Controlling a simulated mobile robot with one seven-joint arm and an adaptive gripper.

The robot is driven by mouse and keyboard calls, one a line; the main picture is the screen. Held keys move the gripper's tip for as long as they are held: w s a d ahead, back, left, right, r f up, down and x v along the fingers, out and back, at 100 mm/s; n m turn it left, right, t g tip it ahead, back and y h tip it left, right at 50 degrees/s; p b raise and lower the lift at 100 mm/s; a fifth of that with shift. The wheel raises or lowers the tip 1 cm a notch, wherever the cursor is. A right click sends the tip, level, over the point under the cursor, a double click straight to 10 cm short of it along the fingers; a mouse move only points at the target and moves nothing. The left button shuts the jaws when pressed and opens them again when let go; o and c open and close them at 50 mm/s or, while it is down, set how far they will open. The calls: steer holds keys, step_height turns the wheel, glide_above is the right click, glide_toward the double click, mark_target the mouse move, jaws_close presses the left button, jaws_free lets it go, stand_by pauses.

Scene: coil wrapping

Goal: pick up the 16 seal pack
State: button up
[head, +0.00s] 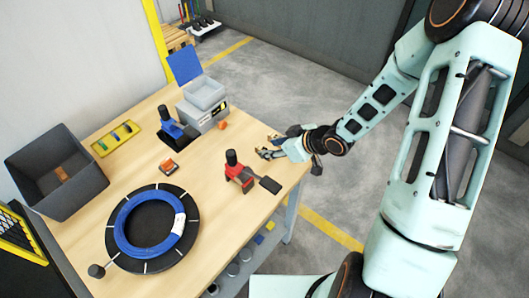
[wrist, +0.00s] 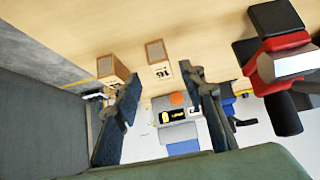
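The 16 seal pack (wrist: 160,68) is a small tan block with a pale label reading 16, standing on the wooden table in the wrist view. It appears just beyond the fingertips, in the space between them, and nothing grips it. A similar tan block (wrist: 113,68) stands to its left, partly behind the left finger. My gripper (wrist: 161,80) is open and empty, its two dark fingers spread wide. In the head view my gripper (head: 269,147) is low near the table's right edge and hides most of what lies around it.
A red tool (head: 238,174) with a black handle stands close by; it also shows in the wrist view (wrist: 280,62). A grey machine (head: 205,115), a blue tool (head: 176,131) and a black turntable (head: 187,243) with a blue coil (head: 125,239) share the table. A grey bin (head: 35,163) stands left.

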mark_target(264, 149)
steer(key=shift+x, duration=1.9)
steer(key=shift+s+a+r, duration=0.1)
steer(key=shift+a, duration=0.05)
steer(key=shift+c, duration=0.5)
jaws_close()
